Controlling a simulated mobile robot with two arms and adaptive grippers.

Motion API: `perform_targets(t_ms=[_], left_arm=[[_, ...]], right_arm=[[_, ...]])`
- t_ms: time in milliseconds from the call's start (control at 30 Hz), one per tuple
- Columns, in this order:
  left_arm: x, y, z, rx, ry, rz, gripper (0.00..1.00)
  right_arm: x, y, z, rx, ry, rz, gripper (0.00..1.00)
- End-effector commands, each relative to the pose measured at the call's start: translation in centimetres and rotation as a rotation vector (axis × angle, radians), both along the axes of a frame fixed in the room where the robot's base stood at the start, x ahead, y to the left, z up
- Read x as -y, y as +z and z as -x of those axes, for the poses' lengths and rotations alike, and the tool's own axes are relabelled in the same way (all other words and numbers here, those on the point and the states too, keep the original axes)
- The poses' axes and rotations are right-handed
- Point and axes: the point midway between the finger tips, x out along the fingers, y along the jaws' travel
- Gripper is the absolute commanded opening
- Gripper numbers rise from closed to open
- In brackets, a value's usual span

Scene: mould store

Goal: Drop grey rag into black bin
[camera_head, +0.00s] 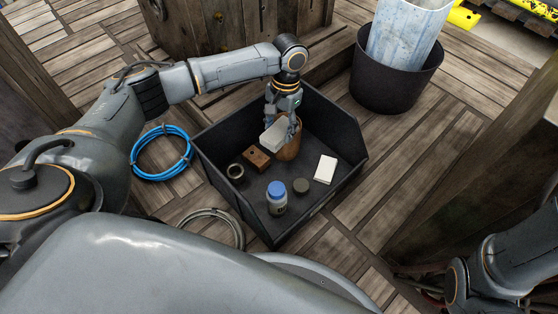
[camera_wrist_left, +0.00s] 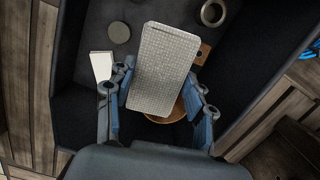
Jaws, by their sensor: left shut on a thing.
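The grey rag (camera_head: 272,137) is a light, textured flat rectangle; it also shows in the left wrist view (camera_wrist_left: 162,68). My left gripper (camera_head: 285,112) is shut on it, with the fingers on either side. It holds the rag over the black open-fronted bin (camera_head: 226,139), whose wall also shows in the wrist view (camera_wrist_left: 72,118). The rag partly covers a brown pot (camera_head: 290,149) in that bin; how high it hangs above the floor I cannot tell. A second, round black bin (camera_head: 386,89) stands at the upper right. My right gripper is out of view.
The open-fronted bin also holds a brown block (camera_head: 256,159), a ring (camera_head: 235,171), a blue-capped jar (camera_head: 277,199), a dark disc (camera_head: 301,186) and a white block (camera_head: 325,169). A blue-white roll (camera_head: 405,38) stands in the round bin. A blue coil (camera_head: 161,153) lies left.

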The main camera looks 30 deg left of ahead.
Motion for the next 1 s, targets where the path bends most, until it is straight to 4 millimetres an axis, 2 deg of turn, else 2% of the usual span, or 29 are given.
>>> perform_targets(t_ms=[133,167,267,667,767,1000], left_arm=[[0.0,0.1,0.0,0.000,0.000,0.000,0.24],[0.0,0.1,0.0,0.000,0.000,0.000,0.60],[0.0,0.1,0.0,0.000,0.000,0.000,0.80],[0.0,0.5,-0.1,0.001,0.000,0.000,0.80],[0.1,1.7,-0.4,0.004,0.000,0.002,0.80],[0.2,6.7,-1.1,0.004,0.000,0.002,0.80]], right_arm=[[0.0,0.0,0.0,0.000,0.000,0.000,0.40],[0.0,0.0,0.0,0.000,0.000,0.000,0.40],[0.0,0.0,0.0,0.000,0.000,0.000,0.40],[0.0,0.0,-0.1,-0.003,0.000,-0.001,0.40],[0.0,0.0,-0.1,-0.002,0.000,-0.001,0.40],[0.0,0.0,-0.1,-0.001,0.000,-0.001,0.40]])
